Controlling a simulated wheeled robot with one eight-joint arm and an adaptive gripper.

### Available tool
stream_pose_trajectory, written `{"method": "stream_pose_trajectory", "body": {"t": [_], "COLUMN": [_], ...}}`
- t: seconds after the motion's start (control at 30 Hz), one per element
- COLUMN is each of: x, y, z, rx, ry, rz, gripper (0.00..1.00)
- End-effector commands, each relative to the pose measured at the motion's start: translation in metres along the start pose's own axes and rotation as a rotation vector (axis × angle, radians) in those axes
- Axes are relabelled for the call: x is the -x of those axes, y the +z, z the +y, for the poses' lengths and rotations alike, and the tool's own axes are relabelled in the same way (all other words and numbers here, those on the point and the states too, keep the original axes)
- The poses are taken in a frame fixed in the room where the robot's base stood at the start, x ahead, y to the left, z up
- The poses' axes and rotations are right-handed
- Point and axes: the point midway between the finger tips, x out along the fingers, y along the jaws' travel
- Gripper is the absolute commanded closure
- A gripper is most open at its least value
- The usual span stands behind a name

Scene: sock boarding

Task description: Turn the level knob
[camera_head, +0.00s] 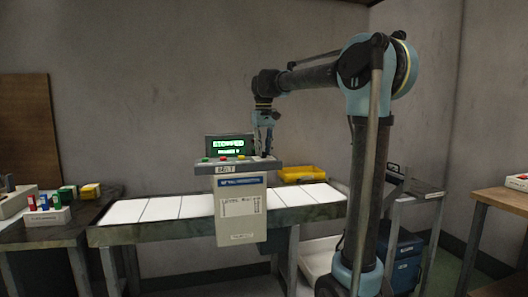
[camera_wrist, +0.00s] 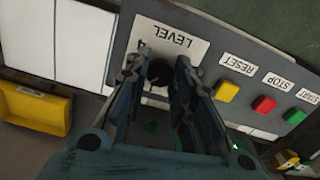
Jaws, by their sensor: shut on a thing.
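The level knob (camera_wrist: 160,72) is a dark round knob on the grey control panel (camera_wrist: 205,60), just below the white LEVEL label (camera_wrist: 172,40) in the wrist view. My gripper (camera_wrist: 160,80) points down at the panel, with a finger on each side of the knob, and is shut on it. The fingers hide part of the knob and its scale; a digit, apparently 4, shows at the upper left of it. In the head view my gripper (camera_head: 264,150) is at the right end of the panel (camera_head: 238,165). The knob cannot be made out there.
Yellow RESET (camera_wrist: 228,90), red STOP (camera_wrist: 264,104) and green START (camera_wrist: 294,116) buttons sit right of the knob. A green-lit display (camera_head: 229,147) stands behind the panel. A yellow bin (camera_head: 302,174) is right of the panel. White plates (camera_head: 160,208) line the table.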

Motion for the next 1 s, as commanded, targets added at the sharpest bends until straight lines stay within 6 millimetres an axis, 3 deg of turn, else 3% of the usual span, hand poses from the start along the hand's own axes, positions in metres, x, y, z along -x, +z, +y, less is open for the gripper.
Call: {"method": "stream_pose_trajectory", "body": {"t": [0.57, 0.6, 0.67, 1.0], "x": [0.0007, 0.0007, 0.0007, 0.0009], "y": [-0.0027, -0.0027, -0.0024, -0.0008], "z": [0.0019, 0.0019, 0.0018, 0.0007], "rx": [-0.038, -0.038, -0.038, -0.037], "ry": [0.003, 0.003, 0.003, 0.001], "rz": [0.006, 0.006, 0.005, 0.002], "gripper": [1.00, 0.70, 0.56, 0.55]}}
